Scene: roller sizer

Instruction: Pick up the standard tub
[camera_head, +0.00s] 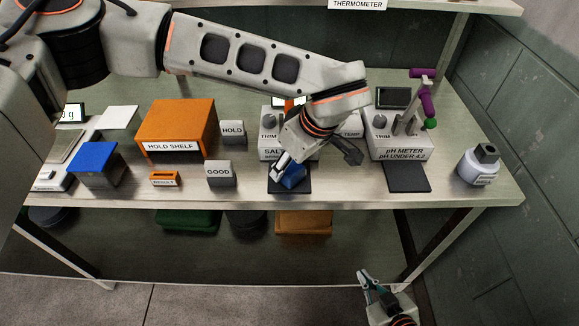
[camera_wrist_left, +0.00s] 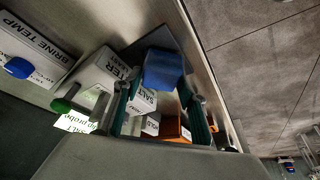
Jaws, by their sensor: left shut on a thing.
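A small blue tub (camera_head: 293,176) is at the dark pad (camera_head: 290,189) in front of the salt meter; I can read no label on it. My left gripper (camera_head: 287,167) reaches down over it and is shut on it. In the left wrist view the blue tub (camera_wrist_left: 163,70) shows between the two fingers of the left gripper (camera_wrist_left: 162,98). I cannot tell whether the tub touches the pad. My right gripper (camera_head: 377,282) is open and empty, low in front of the shelf.
The salt meter (camera_head: 272,148) and pH meter (camera_head: 402,154) stand behind. A grey-white container (camera_head: 480,166) is at the right end. An orange hold shelf (camera_head: 178,126), a blue-topped block (camera_head: 95,158) and a GOOD block (camera_head: 220,174) are to the left.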

